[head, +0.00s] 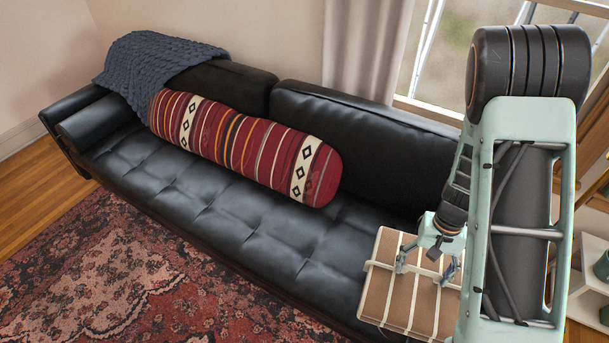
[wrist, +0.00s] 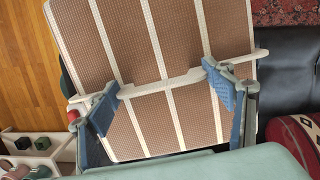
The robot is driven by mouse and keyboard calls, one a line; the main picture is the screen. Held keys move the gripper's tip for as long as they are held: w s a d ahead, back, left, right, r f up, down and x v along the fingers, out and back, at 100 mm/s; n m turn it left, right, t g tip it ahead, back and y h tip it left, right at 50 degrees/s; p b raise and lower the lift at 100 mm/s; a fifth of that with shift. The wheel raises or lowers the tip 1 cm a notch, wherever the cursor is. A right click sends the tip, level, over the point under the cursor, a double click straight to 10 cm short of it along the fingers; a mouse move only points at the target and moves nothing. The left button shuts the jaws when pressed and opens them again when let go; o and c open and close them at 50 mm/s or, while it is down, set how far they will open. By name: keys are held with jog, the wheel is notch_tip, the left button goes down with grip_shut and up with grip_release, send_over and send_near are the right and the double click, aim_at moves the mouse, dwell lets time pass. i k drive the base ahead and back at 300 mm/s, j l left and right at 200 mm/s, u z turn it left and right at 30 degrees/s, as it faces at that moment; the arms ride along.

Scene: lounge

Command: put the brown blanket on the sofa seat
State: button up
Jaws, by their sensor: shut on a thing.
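The brown blanket (head: 390,300) is a folded, box-like bundle with cream stripes and a pale raised band across it. It fills much of the wrist view (wrist: 185,60). My gripper (head: 425,264) is over its top, with its two blue-padded fingers (wrist: 165,97) spread wide and shut on the pale band. The black sofa seat (head: 250,225) runs from the left to behind the blanket in the head view, and to the blanket's right in the wrist view (wrist: 288,75). I cannot tell how high the blanket is; my arm hides its right side.
A striped red bolster (head: 245,145) lies along the sofa back. A grey-blue knitted throw (head: 155,65) covers the far left corner. The seat before the bolster is clear. A white shelf with pots (wrist: 40,155) stands at right in the head view, and a patterned rug (head: 140,275) lies in front.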

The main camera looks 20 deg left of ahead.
aim_at(325, 256)
jog(key=i+j, duration=0.1)
jog(key=j, duration=0.6)
jog(key=i+j, duration=0.15)
jog(key=j, duration=0.2)
jog(key=i+j, duration=0.1)
jog(key=j, duration=0.3)
